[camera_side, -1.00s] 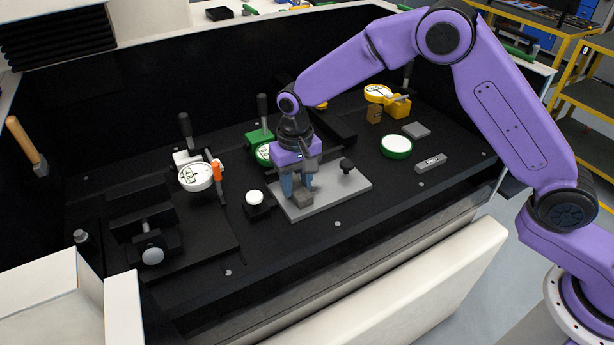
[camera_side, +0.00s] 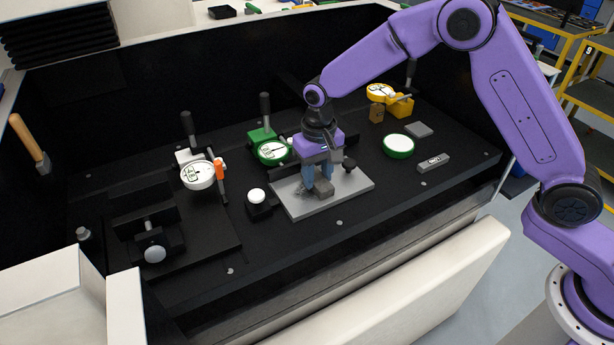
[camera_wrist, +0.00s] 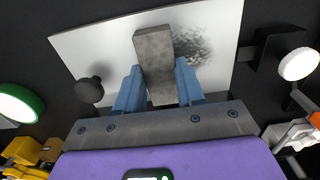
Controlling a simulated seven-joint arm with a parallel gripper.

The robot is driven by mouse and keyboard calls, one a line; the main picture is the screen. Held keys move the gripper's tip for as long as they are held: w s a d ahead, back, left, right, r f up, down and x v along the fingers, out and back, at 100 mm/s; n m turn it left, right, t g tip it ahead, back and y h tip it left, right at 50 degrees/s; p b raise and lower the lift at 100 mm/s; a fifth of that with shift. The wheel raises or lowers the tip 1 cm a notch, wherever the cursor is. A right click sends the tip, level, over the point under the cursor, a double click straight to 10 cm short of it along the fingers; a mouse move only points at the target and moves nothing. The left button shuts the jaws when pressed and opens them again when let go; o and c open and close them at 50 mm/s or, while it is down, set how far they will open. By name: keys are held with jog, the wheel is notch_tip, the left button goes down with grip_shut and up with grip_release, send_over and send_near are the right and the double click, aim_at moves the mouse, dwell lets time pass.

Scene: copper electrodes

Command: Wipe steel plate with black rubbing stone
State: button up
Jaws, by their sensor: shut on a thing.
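The steel plate (camera_side: 292,203) lies flat on the black work surface in the middle of the side view. It fills the upper part of the wrist view (camera_wrist: 112,45). My gripper (camera_side: 317,183) is over the plate and shut on a grey block, the rubbing stone (camera_side: 324,189). In the wrist view the stone (camera_wrist: 154,62) sits between the two blue fingers (camera_wrist: 157,88). The stone appears to rest on the plate. A dark, speckled smudge (camera_wrist: 193,48) shows on the plate beside the stone. A black knob (camera_wrist: 89,90) stands at the plate's edge.
A black box with a white button (camera_side: 257,199) stands left of the plate. A white-and-green round dish (camera_side: 398,146) and a grey marked block (camera_side: 433,163) lie to the right. Dial gauges with green (camera_side: 270,152) and white (camera_side: 197,175) holders stand behind and left.

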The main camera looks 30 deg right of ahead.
aim_at(291, 199)
jog(key=shift+d, duration=0.85)
jog(key=shift+s+a, duration=0.45)
jog(key=shift+a, duration=3.9)
jog(key=shift+d, duration=4.25)
jog(key=shift+r, duration=4.05)
